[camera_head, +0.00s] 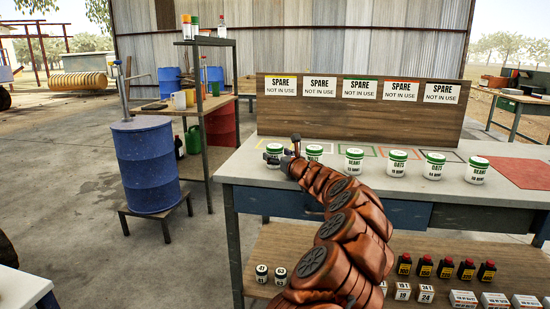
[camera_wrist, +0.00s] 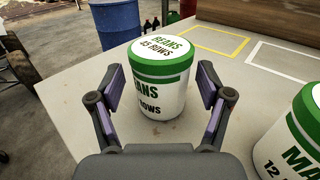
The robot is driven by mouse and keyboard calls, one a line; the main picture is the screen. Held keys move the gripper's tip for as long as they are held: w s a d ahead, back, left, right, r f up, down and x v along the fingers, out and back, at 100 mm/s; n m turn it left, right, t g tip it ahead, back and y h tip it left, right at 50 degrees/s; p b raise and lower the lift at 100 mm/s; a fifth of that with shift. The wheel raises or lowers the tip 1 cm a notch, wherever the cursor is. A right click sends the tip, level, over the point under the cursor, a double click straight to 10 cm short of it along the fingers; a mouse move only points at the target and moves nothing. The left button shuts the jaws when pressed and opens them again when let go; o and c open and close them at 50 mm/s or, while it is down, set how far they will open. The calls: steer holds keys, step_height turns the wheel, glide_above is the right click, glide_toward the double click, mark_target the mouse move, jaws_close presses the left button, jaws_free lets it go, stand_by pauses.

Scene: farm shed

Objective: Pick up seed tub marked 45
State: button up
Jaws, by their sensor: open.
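The seed tub marked 45 (camera_wrist: 158,92) is white with a green lid band, and its lid reads "BEANS 45 ROWS". It stands upright on the bench, between the spread fingers of my gripper (camera_wrist: 160,84) in the wrist view. My gripper is open, with a gap showing on each side of the tub. In the head view this tub (camera_head: 275,148) is the leftmost of the row, partly hidden by my gripper (camera_head: 279,157). A maize tub (camera_wrist: 295,135) marked 12 stands to its right in the wrist view.
More white tubs with green lids, such as an oats tub (camera_head: 397,163), continue along the bench (camera_head: 245,170) to the right. A wooden board (camera_head: 300,118) with "SPARE" signs stands behind. Small boxes and bottles sit on the shelf below. A blue barrel (camera_head: 146,165) stands left.

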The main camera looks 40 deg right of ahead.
mark_target(273, 154)
steer(key=shift+f+x, duration=0.15)
steer(key=shift+x, duration=0.7)
steer(key=shift+f+x, duration=0.15)
steer(key=shift+x, duration=0.7)
steer(key=shift+w+d+r, duration=0.15)
steer(key=shift+w+d, duration=0.1)
steer(key=shift+w, duration=0.35)
steer(key=c, duration=1.3)
steer(key=shift+o, duration=0.2)
